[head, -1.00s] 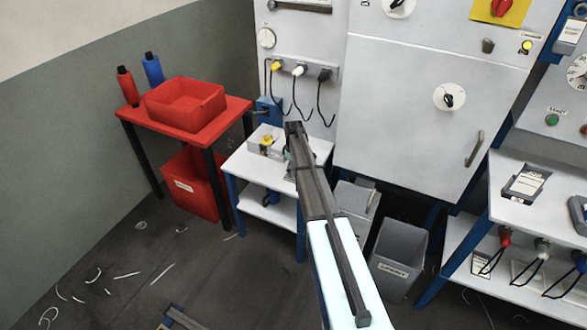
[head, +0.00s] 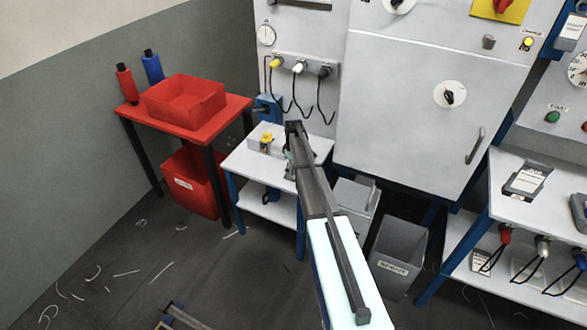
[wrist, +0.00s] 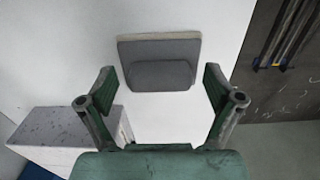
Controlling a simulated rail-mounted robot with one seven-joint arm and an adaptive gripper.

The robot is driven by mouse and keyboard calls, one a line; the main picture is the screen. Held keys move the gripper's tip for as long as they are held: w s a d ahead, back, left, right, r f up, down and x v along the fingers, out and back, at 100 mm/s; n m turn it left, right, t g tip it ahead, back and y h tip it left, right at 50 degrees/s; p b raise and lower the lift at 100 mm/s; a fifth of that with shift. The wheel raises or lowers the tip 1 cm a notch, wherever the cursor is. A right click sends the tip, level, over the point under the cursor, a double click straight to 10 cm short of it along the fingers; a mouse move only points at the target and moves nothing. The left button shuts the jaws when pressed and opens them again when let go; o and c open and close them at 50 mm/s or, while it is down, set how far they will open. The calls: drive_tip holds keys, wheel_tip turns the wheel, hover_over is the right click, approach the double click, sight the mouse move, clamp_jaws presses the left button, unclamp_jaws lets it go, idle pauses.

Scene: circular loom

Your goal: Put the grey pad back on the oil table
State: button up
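The grey pad (wrist: 150,48) lies on the white top of a small table in the wrist view, with a thicker grey block on its near part and a pale strip along its far edge. My gripper (wrist: 158,82) is open, its two green fingers well apart and nothing held between them. The pad lies ahead of and between the fingertips, with no contact visible. In the head view my gripper (head: 291,160) is over the white table with blue legs (head: 240,166), which I take as the oil table.
A light grey box with a yellow part (head: 265,140) stands on the table's back left. A red table (head: 215,122) with a red bin (head: 185,102) is to the left. A grey waste bin (head: 397,255) and a tall cabinet (head: 410,110) stand to the right.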

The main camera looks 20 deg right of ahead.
sight(293, 167)
wheel_tip(293, 167, up, 12)
idle(0.7)
drive_tip(key=s+a+f+m+g+b, duration=0.25)
drive_tip(key=s+a+f+b, duration=0.35)
drive_tip(key=s+f, duration=0.65)
drive_tip(key=s+a+f+m+g+b, duration=0.1)
drive_tip(key=s+a+f+m+b, duration=0.35)
drive_tip(key=s+f, duration=0.8)
drive_tip(key=s+a+f+m+g+h+b, duration=0.1)
drive_tip(key=s+a+f+g+b, duration=0.1)
drive_tip(key=s+f+b, duration=0.7)
drive_tip(key=s+a+f+m+g+h+b, duration=0.2)
drive_tip(key=s+f+b, duration=0.8)
drive_tip(key=s+b, duration=0.9)
drive_tip(key=shift+s+a+g+h, duration=0.35)
drive_tip(key=shift+s+g, duration=0.3)
drive_tip(key=shift+s, duration=0.45)
